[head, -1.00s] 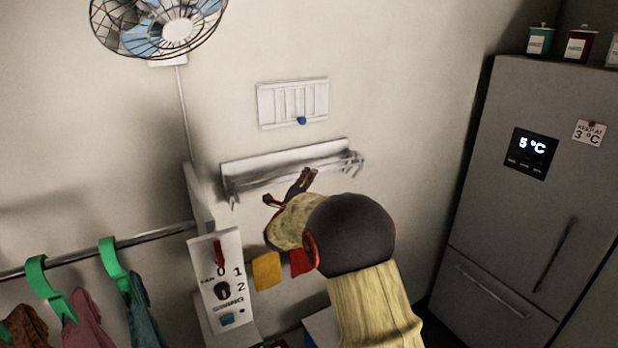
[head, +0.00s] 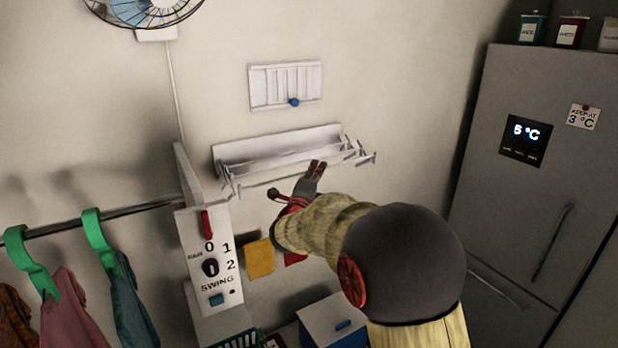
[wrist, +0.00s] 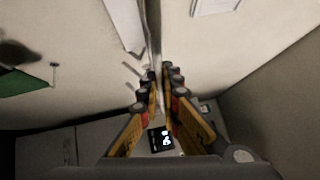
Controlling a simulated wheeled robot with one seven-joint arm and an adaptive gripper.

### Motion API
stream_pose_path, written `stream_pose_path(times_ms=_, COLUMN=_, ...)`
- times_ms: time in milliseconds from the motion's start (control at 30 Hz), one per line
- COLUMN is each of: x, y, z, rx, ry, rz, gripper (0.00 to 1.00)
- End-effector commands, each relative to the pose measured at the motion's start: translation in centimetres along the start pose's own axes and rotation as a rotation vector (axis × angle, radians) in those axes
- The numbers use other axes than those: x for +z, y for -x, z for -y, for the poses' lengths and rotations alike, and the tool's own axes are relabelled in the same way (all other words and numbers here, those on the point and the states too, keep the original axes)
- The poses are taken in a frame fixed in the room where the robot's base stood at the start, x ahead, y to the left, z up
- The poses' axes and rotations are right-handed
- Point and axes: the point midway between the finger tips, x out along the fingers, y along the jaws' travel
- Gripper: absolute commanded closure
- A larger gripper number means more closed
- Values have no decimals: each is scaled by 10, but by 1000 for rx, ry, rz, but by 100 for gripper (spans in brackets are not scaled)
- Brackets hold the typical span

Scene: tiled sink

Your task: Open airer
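The airer (head: 277,143) is a white wall-mounted rack with thin bars, partly folded out from the wall, in the middle of the head view. Its front bar stands away from the back plate. My gripper (head: 316,167) is at the front bar, right of its middle. In the wrist view the fingers of my gripper (wrist: 161,74) come close together around a pale bar of the airer (wrist: 154,35) and look shut on it. The exact contact is small and dark.
A white vent (head: 285,85) with a blue knob is above the airer. A fan switch panel (head: 209,262) and a rail with green hangers (head: 99,230) are at left. A grey fridge (head: 500,190) stands at right.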

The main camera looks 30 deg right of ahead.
Motion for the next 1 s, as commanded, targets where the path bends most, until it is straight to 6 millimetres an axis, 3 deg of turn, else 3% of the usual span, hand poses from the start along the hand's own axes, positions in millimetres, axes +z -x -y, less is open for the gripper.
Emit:
stream_pose_path(times_ms=200, x=-42, y=41, z=3, rx=2, ry=-3, rz=-2, gripper=100)
stream_pose_path(times_ms=500, x=-87, y=87, z=17, rx=4, ry=-1, rz=-1, gripper=100)
stream_pose_path(times_ms=700, x=-107, y=106, z=24, rx=5, ry=-1, rz=-2, gripper=100)
stream_pose_path(times_ms=1000, x=-118, y=118, z=29, rx=7, ry=1, rz=0, gripper=100)
